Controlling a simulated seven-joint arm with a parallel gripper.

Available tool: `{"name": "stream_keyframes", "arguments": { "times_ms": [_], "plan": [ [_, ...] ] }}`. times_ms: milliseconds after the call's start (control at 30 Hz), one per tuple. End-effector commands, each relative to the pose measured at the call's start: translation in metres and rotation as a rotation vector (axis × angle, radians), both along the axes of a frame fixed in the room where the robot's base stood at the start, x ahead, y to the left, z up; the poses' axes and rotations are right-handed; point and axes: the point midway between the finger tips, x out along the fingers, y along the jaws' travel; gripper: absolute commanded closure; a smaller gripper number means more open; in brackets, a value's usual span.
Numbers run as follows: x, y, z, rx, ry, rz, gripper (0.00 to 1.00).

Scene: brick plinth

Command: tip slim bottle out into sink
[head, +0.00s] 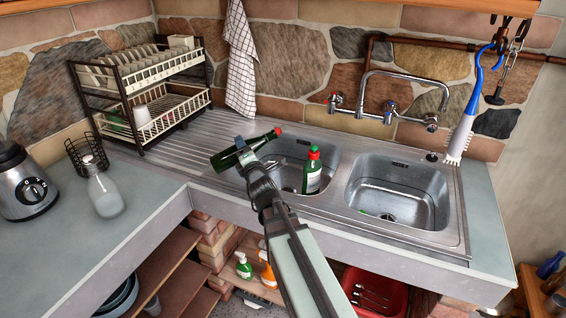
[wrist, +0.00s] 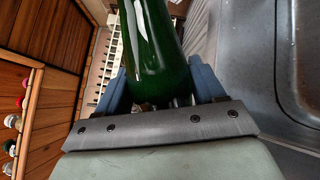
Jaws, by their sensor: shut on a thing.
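A slim dark green bottle (head: 228,157) with a red top is in my gripper (head: 243,148). It is tilted far over, its red end up and to the right, over the left edge of the left sink basin (head: 275,158). In the wrist view the green bottle (wrist: 155,45) stands between the blue fingers of my gripper (wrist: 158,90), which are shut on it. Whether anything flows out cannot be seen. The right sink basin (head: 420,190) is empty apart from a small green thing near its drain.
A green bottle with a white label and red cap (head: 312,170) stands in the left basin. The tap (head: 390,85) rises behind the basins. A dish rack (head: 140,85) stands on the drainer at left. A clear bottle (head: 104,195) and a blender (head: 25,185) stand on the left counter.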

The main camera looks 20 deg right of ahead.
Motion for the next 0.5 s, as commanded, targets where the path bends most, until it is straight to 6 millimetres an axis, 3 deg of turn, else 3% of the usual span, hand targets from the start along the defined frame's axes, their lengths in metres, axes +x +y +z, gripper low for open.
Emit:
{"name": "stream_keyframes", "arguments": {
  "times_ms": [500],
  "plan": [
    [0.0, -0.0014, -0.0058, 0.069, -0.003, 0.0, 0.83]
  ]
}}
